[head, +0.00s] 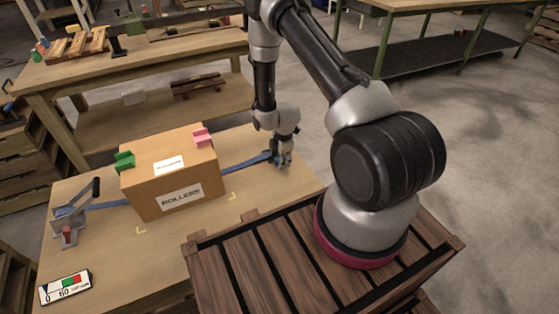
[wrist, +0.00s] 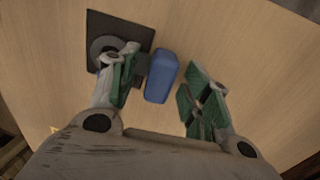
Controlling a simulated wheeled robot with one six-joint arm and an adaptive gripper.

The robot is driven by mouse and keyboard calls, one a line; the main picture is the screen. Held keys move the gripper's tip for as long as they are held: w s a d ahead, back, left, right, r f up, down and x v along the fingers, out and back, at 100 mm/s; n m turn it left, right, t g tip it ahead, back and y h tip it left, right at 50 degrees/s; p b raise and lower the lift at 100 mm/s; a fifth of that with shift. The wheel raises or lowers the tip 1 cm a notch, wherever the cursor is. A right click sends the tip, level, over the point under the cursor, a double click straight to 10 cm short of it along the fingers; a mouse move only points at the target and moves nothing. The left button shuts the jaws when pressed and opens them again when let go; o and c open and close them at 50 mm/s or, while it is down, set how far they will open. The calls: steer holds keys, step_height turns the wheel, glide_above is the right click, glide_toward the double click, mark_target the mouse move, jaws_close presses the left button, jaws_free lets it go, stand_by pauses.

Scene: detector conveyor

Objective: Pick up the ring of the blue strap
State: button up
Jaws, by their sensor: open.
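A blue strap (head: 246,163) runs over the table behind a cardboard box. Its right end is under my gripper (head: 282,160), which hides the ring in the head view. In the wrist view, a blue piece (wrist: 161,78), seemingly the strap's end, lies between the two green-padded fingers of my open gripper (wrist: 163,88). A gap shows between it and the right finger; whether the left finger touches it I cannot tell. A dark square plate with a grey round part (wrist: 104,47) lies beyond the left finger, partly hidden by it. I cannot clearly make out the ring.
The cardboard box (head: 170,178) carries green (head: 124,160) and pink (head: 202,138) corner pieces. A metal lever device (head: 75,215) stands at the strap's left end. A gauge panel (head: 65,287) lies at the front left. A slatted wooden crate (head: 260,270) is at the front.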

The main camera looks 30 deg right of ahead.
jaws_close()
